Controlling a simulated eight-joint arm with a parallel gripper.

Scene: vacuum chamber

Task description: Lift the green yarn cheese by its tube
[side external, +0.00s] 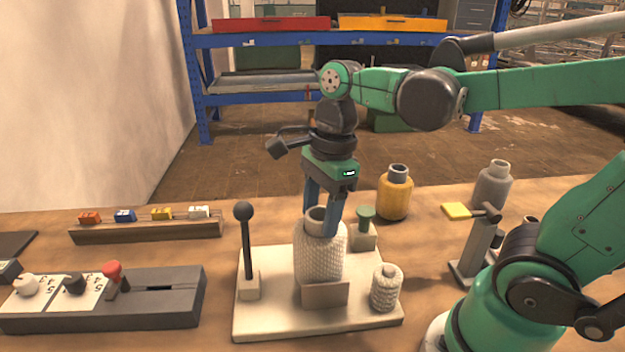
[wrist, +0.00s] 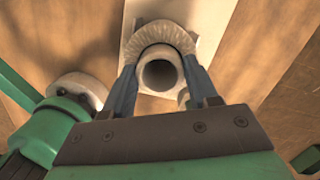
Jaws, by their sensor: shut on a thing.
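No green yarn cheese shows; the large yarn cheese (side external: 318,262) at my gripper is cream-white, with a grey tube (side external: 316,213) sticking out of its top. My gripper (side external: 323,212) points down, its two blue fingers shut on the tube. In the wrist view the tube's open round end (wrist: 160,73) lies between the fingers, with cream yarn (wrist: 160,36) around it. The cheese is upright over a cream board (side external: 262,322). A small brown plate (side external: 325,293) hides its foot, so I cannot tell whether it touches the board.
A black-knobbed lever (side external: 244,245), a small cream spool (side external: 386,288) and a green-topped post (side external: 365,220) stand close around the cheese. A yellow cheese (side external: 395,195) and a grey cheese (side external: 492,188) stand behind right. A switch box (side external: 170,300) and a rack of coloured blocks (side external: 148,230) are left.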

